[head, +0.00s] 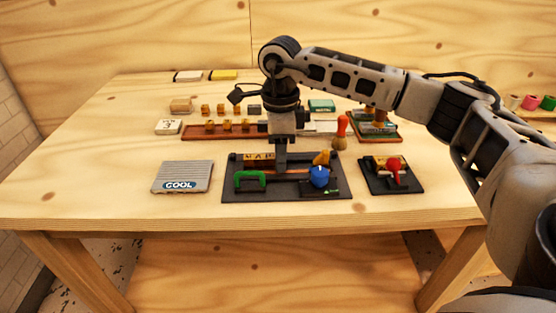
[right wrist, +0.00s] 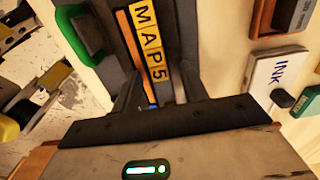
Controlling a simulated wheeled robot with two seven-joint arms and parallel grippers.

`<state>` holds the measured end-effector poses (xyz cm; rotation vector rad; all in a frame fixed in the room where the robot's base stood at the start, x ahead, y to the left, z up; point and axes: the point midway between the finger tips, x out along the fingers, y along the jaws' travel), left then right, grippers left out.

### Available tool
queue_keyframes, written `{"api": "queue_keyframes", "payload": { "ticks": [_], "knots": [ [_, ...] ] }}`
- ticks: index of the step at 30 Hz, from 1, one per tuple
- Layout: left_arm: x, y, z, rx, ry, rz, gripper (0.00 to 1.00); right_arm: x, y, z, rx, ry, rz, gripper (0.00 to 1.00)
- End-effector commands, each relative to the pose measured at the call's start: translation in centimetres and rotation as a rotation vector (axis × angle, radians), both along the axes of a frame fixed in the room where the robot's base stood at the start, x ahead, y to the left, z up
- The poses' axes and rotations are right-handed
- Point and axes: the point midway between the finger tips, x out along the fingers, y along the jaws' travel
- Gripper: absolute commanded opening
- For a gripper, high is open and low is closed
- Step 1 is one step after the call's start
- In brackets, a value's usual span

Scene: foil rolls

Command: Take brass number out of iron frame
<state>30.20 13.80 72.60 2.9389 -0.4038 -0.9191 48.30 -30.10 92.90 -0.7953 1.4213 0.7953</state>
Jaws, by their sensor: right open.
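The brass number 5 (right wrist: 159,73) sits at the end of a row of brass letters M, A, P (right wrist: 147,38) in the dark iron frame (right wrist: 118,58). In the head view, the letters (head: 258,157) stand at the back of the frame (head: 285,196), and my right gripper hides the number. My right gripper (head: 281,161) points down over the frame. In the right wrist view, its open fingers (right wrist: 157,88) stand on either side of the number's end of the row. I cannot tell whether they touch it. My left gripper is not in view.
A green handle (head: 250,176) and a blue knob (head: 319,176) rise from the frame's base. A grey COOL plate (head: 181,172) lies to the left. A red-knobbed device (head: 393,168) stands to the right. A brown rack (head: 197,133) with brass pieces lies behind. The table's front strip is clear.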

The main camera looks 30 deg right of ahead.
Motion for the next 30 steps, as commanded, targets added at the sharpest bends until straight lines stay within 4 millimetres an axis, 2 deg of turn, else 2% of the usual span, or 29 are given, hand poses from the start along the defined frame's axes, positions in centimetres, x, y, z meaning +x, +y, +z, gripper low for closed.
{"api": "queue_keyframes", "payload": {
  "ticks": [5,9,10,20,23,30],
  "knots": [
    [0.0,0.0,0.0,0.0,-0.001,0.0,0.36,0.0,0.0,0.0,0.0,0.0,0.0,0.44],
    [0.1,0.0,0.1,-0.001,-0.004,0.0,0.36,0.0,0.0,0.0,0.0,0.0,0.0,0.05],
    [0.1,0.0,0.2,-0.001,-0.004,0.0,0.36,0.0,0.0,0.0,0.0,0.0,0.0,0.0],
    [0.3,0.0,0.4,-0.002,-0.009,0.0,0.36,0.1,0.0,0.4,0.001,-0.003,0.0,0.0],
    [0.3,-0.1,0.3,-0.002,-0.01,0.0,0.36,0.1,0.0,1.5,0.002,-0.005,-0.001,0.0],
    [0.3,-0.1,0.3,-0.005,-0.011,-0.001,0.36,0.1,0.0,6.3,0.002,-0.006,0.0,0.0]
  ]
}}
